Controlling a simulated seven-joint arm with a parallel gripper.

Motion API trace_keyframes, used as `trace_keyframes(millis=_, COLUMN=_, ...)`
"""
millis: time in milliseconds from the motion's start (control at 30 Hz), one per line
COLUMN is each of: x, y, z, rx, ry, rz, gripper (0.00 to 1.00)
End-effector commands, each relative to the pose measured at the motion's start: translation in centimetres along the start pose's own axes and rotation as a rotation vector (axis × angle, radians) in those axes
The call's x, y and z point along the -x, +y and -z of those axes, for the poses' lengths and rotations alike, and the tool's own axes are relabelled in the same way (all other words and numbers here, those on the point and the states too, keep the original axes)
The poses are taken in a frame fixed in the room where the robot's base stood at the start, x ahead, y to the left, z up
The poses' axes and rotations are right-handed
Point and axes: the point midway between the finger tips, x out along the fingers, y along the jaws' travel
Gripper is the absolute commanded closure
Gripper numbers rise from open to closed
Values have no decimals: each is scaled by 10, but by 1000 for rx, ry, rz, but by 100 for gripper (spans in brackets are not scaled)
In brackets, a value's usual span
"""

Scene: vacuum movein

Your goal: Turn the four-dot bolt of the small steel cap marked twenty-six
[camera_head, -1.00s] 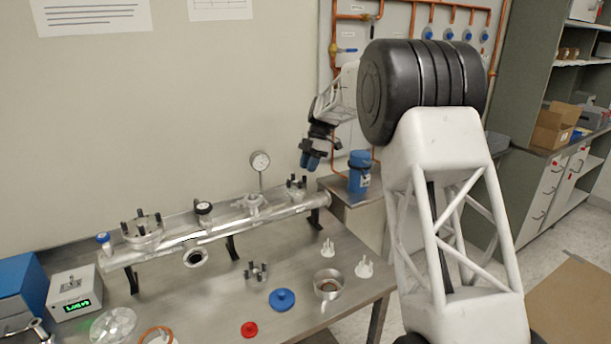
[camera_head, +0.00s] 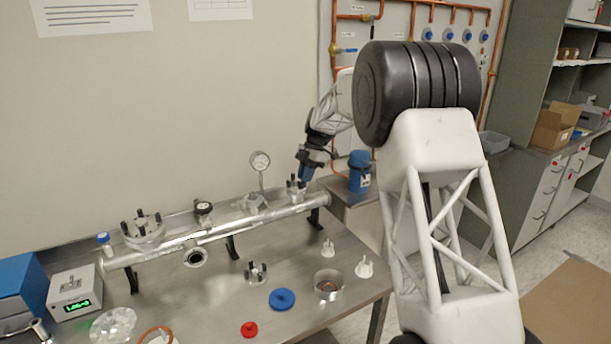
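A small steel cap with dark upright bolts (camera_head: 296,190) sits on top of the right end of the long steel tube. My gripper (camera_head: 304,178) is right at this cap, with its blue fingers pointing down over the bolts. The fingertips overlap the bolt tops in this view, so I cannot tell whether they touch or are closed on one. The number and dot marks are too small to read. A larger flange with dark bolts (camera_head: 142,228) sits on the left part of the tube. Another small steel piece with dark bolts (camera_head: 255,272) stands on the table.
The steel tube (camera_head: 215,228) lies across the table on black supports. A blue disc (camera_head: 282,299), a red disc (camera_head: 249,329), a metal cup (camera_head: 328,284) and white stands (camera_head: 364,267) occupy the front. A blue bottle (camera_head: 360,172) stands right of my gripper.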

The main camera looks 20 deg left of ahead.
Motion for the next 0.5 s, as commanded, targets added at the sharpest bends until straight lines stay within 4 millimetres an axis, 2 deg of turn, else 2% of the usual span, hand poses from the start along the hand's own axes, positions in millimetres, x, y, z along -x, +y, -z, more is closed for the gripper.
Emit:
trace_keyframes(millis=267, x=0, y=0, z=0, rx=-31, ry=-1, rz=-13, gripper=100)
trace_keyframes(millis=500, x=0, y=-1, z=0, rx=-134, ry=0, rz=-56, gripper=100)
